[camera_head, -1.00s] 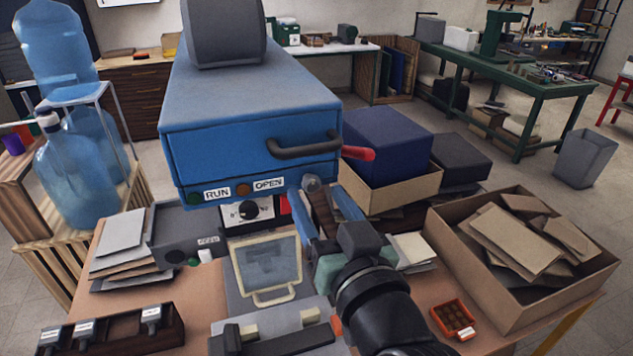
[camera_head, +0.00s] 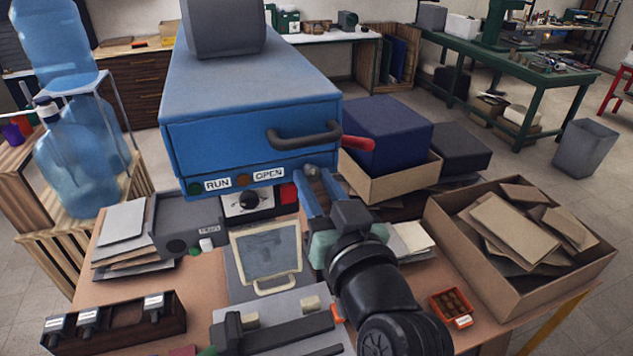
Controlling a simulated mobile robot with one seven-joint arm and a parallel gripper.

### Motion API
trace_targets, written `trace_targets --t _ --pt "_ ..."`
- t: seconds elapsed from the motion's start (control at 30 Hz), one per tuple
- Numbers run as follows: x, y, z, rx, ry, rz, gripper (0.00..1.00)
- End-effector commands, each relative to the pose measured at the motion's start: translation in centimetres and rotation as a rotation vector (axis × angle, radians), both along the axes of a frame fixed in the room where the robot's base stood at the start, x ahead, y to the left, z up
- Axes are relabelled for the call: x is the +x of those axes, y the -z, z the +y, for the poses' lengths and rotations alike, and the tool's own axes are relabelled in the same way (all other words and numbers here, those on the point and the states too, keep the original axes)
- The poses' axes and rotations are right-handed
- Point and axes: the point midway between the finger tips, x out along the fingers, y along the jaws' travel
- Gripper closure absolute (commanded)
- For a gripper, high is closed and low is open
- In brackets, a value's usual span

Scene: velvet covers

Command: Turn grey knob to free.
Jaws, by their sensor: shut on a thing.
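The blue machine (camera_head: 230,130) stands on the table. A small grey knob (camera_head: 312,172) is at its lower right front corner, beside the red block. My gripper (camera_head: 318,190) reaches up from the lower right, and its blue fingers are shut on the grey knob. The fingers hide much of the knob, so I cannot read its turn or any free mark.
A black dial knob (camera_head: 248,202) sits under the RUN and OPEN labels. A framed panel (camera_head: 266,255) lies left of my arm, and a cardboard box (camera_head: 490,285) stands right.

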Motion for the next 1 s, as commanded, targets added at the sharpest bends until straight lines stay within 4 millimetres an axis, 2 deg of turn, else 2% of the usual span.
trace_targets --t 0.27,0.47,1.0 --pt "-0.01 -0.04 0.0 0.028 0.0 0.01 1.0" --pt "-0.02 -0.11 0.02 0.118 0.0 0.041 1.0" --pt "-0.04 -0.23 0.06 0.584 0.001 0.192 1.0"
